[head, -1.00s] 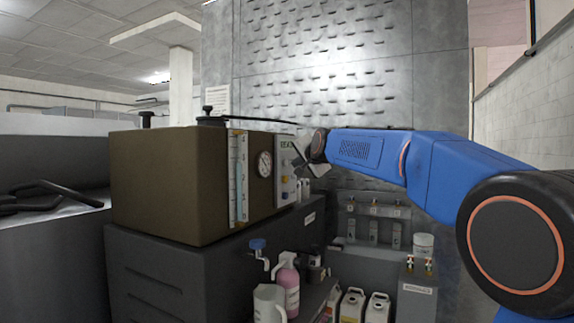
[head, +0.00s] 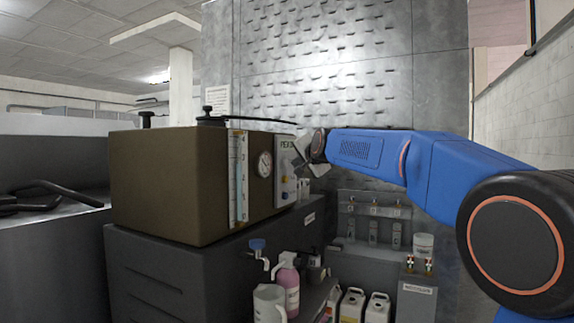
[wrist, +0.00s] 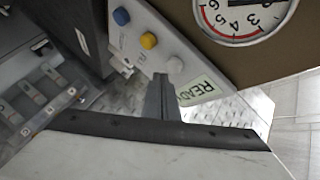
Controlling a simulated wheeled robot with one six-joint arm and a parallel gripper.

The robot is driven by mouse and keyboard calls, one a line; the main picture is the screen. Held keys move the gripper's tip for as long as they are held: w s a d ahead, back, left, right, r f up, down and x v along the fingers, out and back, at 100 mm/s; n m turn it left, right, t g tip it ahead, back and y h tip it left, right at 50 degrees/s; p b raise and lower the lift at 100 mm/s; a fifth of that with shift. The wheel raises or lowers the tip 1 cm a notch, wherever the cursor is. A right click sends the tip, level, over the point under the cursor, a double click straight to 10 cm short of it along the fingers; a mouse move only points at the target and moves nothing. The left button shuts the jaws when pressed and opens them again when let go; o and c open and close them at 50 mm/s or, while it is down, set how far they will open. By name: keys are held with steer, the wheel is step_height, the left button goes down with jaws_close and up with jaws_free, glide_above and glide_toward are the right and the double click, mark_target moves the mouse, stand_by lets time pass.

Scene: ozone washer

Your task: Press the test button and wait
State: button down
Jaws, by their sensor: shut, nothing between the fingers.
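The control panel (wrist: 160,30) is a pale plate on the brown washer box (head: 170,180). Labels are too small to read, so I cannot tell which is the test button. My gripper (wrist: 161,80) is shut and empty. Its tip is at the panel's edge, beside the white and yellow buttons; I cannot tell whether it touches. In the head view my gripper (head: 304,160) is in front of the panel.
A round gauge (head: 265,164) and a level tube (head: 239,180) are on the box front. A rack of valves (head: 372,225) is at right.

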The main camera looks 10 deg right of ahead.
steer(key=shift+w+a, duration=0.1)
steer(key=shift+w+a, duration=0.15)
steer(key=shift+a, duration=0.1)
steer(key=shift+w+a, duration=0.3)
steer(key=shift+a, duration=0.1)
stand_by(1.2)
steer(key=shift+d, duration=0.1)
steer(key=shift+s+d, duration=0.55)
steer(key=shift+d, duration=0.1)
stand_by(0.4)
steer(key=s+d, duration=0.1)
steer(key=d, duration=0.1)
steer(key=s+d, duration=0.2)
stand_by(0.4)
stand_by(0.5)
